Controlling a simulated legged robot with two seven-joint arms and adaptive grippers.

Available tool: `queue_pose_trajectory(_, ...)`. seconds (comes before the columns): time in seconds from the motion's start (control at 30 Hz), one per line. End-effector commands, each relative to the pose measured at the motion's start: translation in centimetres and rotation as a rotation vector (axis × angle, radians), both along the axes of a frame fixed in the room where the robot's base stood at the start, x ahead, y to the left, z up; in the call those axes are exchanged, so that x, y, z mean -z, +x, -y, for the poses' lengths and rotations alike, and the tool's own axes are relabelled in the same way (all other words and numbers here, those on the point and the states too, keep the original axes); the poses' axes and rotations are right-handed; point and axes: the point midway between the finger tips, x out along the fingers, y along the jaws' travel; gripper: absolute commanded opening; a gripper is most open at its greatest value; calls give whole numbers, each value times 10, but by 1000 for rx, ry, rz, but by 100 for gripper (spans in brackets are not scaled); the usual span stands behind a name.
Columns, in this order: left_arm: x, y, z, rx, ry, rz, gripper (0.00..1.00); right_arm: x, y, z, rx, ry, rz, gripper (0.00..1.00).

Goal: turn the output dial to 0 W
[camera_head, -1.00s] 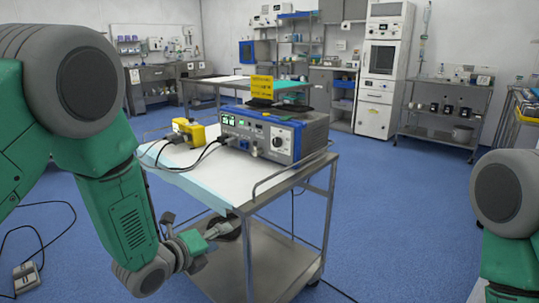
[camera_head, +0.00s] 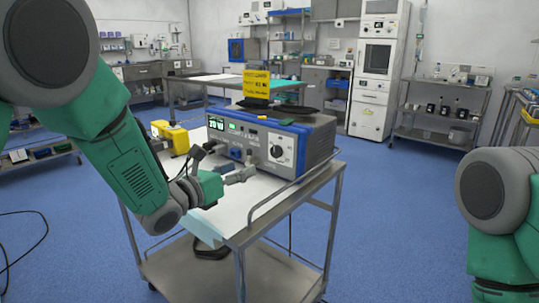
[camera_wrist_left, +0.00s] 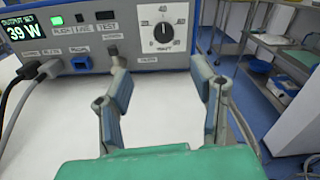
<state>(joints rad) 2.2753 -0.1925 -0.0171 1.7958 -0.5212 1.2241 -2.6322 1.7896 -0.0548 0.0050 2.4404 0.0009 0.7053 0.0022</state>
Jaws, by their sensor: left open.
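The output dial (camera_head: 278,152) is a black knob on a white scale plate at the right of the blue-and-grey generator's (camera_head: 310,148) front. In the left wrist view the dial (camera_wrist_left: 162,33) is ahead of my fingers, near the top. The green output display (camera_wrist_left: 26,33) reads 39 W. My left gripper (camera_head: 240,171) is open and empty in front of the panel, low and to the left of the dial in the head view. In the wrist view its fingertips (camera_wrist_left: 160,72) stand apart, with a gap between them and the dial. My right gripper is out of view.
The generator stands on a trolley (camera_head: 225,222) with a metal rail at its right edge. A yellow device (camera_head: 172,137) sits to the left. White cloth is clear below the panel.

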Motion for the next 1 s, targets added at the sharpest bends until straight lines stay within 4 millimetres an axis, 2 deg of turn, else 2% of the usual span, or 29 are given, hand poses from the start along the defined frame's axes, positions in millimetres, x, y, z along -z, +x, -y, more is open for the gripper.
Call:
queue_pose_trajectory(0.3, 3, 55, 39, 0, -6, 0, 51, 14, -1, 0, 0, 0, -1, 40)
queue_pose_trajectory(0.5, 2, 83, 57, -1, -9, -2, 51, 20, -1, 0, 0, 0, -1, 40)
queue_pose_trajectory(0.7, 2, 97, 69, -1, -5, -3, 51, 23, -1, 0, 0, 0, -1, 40)
queue_pose_trajectory(1.0, 1, 100, 72, -1, -5, -4, 51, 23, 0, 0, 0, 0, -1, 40)
